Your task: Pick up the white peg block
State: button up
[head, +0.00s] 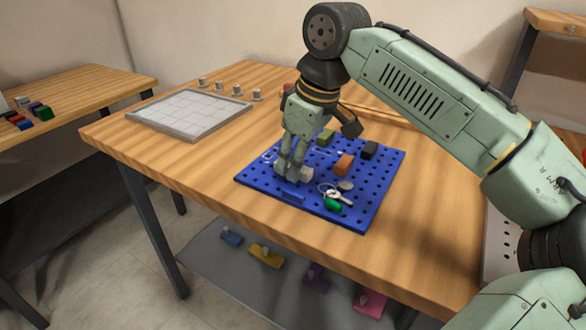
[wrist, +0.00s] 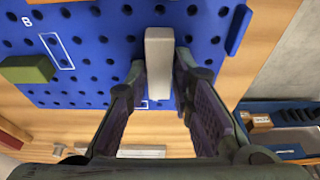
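The white peg block (wrist: 160,60) stands on the blue pegboard (wrist: 105,50), its long pale top facing the wrist camera. My gripper (wrist: 160,68) is open, with one finger on each side of the block's near part. A narrow gap seems to show beside each fingertip; I cannot tell whether either one touches. In the head view my gripper (head: 291,172) is low over the left part of the pegboard (head: 365,205), and the white block (head: 307,173) is partly hidden by the fingers.
On the board are an olive block (head: 326,137), an orange block (head: 344,164), a black block (head: 369,150), keys (head: 336,193) with a green tag (head: 332,205), and a blue bar (head: 287,195). A white gridded tray (head: 190,110) and several small metal pegs (head: 237,90) lie farther back.

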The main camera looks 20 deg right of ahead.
grip_shut()
jog(key=shift+r, duration=0.65)
notch_tip(320, 180, up, 2)
jog(key=shift+r, duration=0.1)
jog(key=s+a+r+b, duration=0.1)
jog(key=s+a+b, duration=0.1)
jog(key=s+a, duration=0.9)
jog(key=shift+s+r, duration=0.25)
jog(key=shift+s, duration=0.05)
